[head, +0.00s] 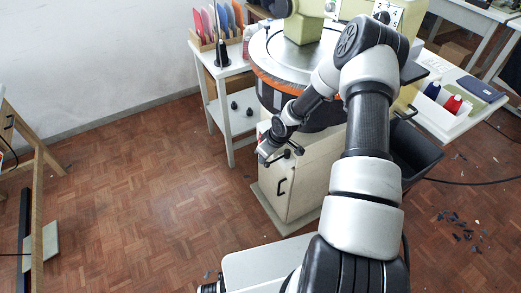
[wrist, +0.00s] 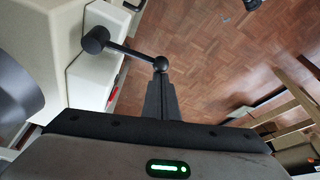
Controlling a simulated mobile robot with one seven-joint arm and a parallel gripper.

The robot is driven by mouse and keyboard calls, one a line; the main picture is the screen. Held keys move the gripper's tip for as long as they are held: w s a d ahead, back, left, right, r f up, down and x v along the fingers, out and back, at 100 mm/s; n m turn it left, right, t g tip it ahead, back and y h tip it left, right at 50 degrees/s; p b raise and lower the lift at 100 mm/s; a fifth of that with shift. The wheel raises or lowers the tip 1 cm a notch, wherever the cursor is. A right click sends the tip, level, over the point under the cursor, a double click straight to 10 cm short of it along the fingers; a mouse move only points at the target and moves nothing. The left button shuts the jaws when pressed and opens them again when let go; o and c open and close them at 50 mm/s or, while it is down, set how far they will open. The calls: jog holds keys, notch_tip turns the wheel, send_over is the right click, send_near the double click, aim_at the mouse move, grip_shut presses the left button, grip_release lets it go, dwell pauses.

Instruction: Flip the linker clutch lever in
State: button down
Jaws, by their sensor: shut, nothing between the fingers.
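The clutch lever (wrist: 130,52) is a thin black rod with a thick round hub (wrist: 95,40) on the pale machine housing and a black ball knob (wrist: 161,64) at its free end. My gripper (wrist: 160,82) is shut and empty. Its fingertips are right at the ball knob in the wrist view, overlapping it; I cannot tell whether they touch. In the head view, my gripper (head: 265,150) is beside the cream cabinet's upper front, and the dark lever (head: 285,156) shows just under it, partly hidden by the gripper.
The cream cabinet (head: 300,180) with a black handle stands under the round machine table (head: 290,60). A white side table (head: 228,75) with thread cones is behind left. A black bin (head: 415,155) is to the right. The parquet floor on the left (head: 150,190) is free.

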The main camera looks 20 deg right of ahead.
aim_at(269, 164)
jog(key=s+n, duration=0.1)
jog(key=n, duration=0.1)
jog(key=s+d+n+g+y+p, duration=0.1)
jog(key=s, duration=0.1)
jog(key=shift+n, duration=0.4)
jog(key=shift+s+d, duration=0.35)
jog(key=shift+s, duration=0.25)
jog(key=shift+s+d, duration=0.1)
jog(key=shift+p, duration=0.3)
